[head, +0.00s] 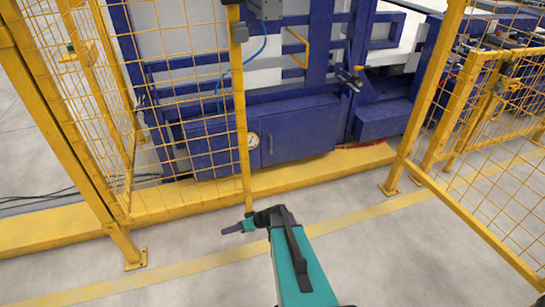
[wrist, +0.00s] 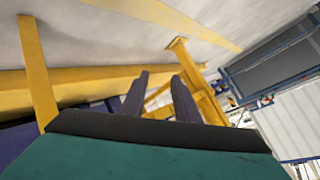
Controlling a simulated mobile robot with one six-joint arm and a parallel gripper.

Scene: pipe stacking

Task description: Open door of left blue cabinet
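A low blue cabinet (head: 300,131) stands under the blue machine in the head view. Its front is shut, with a small vertical handle (head: 270,145) and a round white gauge (head: 253,140) beside it. The cabinet's left part lies behind yellow mesh. My gripper (head: 226,231) is in front of the cabinet, below it in the picture and apart from it, pointing left. In the wrist view, the two dark fingers of my gripper (wrist: 160,92) stand apart with nothing between them. The handle cannot be made out in the wrist view.
A yellow mesh fence (head: 190,90) with a post (head: 241,120) stands left of the handle. Another yellow fence frame (head: 425,110) stands at the right. A yellow floor beam (head: 320,170) runs before the cabinet. The gap between the fences is clear.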

